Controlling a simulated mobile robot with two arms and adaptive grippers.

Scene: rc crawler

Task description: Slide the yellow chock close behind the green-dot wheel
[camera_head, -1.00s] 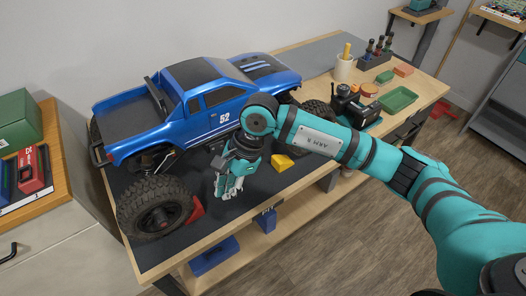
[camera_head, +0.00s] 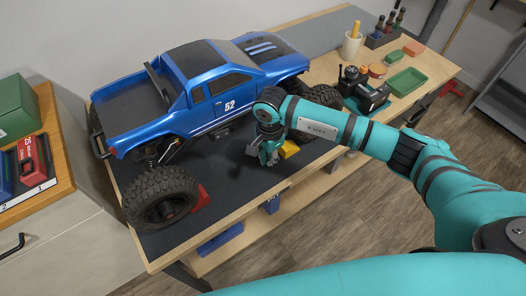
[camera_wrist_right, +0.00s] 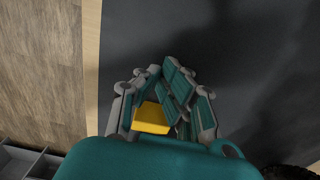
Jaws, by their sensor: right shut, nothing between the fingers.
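The yellow chock (camera_head: 289,149) lies on the dark mat near the bench's front edge, between the truck's two near wheels. My right gripper (camera_head: 264,156) is shut and low over the mat, just left of the chock. In the right wrist view the chock (camera_wrist_right: 152,118) shows close beside the closed fingers (camera_wrist_right: 178,88), partly covered by them; whether they touch I cannot tell. The blue truck's near rear wheel (camera_head: 160,198) is at the left, and its near front wheel (camera_head: 323,98) is right of my gripper. No green dot is visible on either. My left gripper is out of view.
A red chock (camera_head: 201,197) sits against the rear wheel's right side. The blue truck (camera_head: 205,92) stands behind my gripper. The dark mat (camera_head: 225,175) is clear between the red chock and my gripper. A black device (camera_head: 362,92) and green tray (camera_head: 406,81) are farther right.

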